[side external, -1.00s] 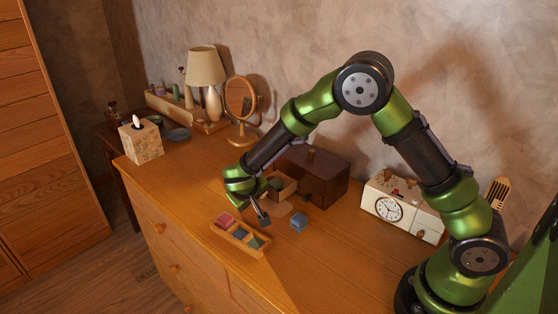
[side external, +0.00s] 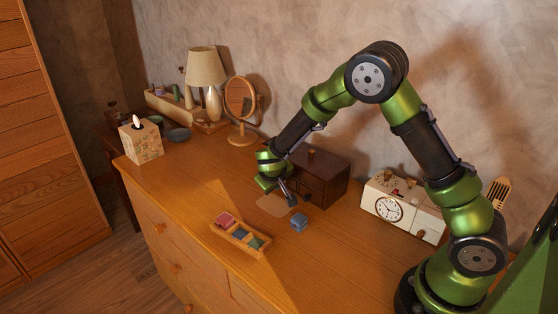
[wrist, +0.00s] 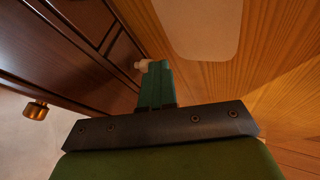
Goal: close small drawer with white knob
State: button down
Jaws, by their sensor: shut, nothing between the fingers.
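The small dark wooden cabinet (side external: 325,172) stands on the dresser top near the wall. My gripper (side external: 292,201) is low in front of it, with its fingers shut and empty. In the wrist view the shut fingers (wrist: 157,72) are right beside the white knob (wrist: 140,64); I cannot tell whether they touch. The small drawer's front looks about flush with the cabinet face, though my gripper partly hides it in the side view. A brass knob (wrist: 36,110) is on another part of the cabinet.
A tray with coloured items (side external: 240,236) and a blue object (side external: 299,222) sit in front of the cabinet. A white clock (side external: 390,207) stands to the right. A mirror (side external: 241,105) and lamp (side external: 206,72) stand behind left.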

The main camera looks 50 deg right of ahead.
jog(key=shift+d, duration=0.3)
jog(key=a, duration=0.4)
jog(key=shift+w+a, duration=0.1)
jog(key=shift+a, duration=0.1)
jog(key=v, duration=0.9)
jog(key=s+r+m+t+y, duration=0.1)
jog(key=s+r+y, duration=0.3)
jog(key=s+r, duration=0.3)
jog(key=s+r+m+t+y, duration=0.1)
jog(key=s+r+y, duration=0.3)
jog(key=s+r, duration=0.4)
jog(key=s, duration=0.6)
jog(key=shift+s+a+t, duration=0.25)
jog(key=shift+s+t, duration=0.15)
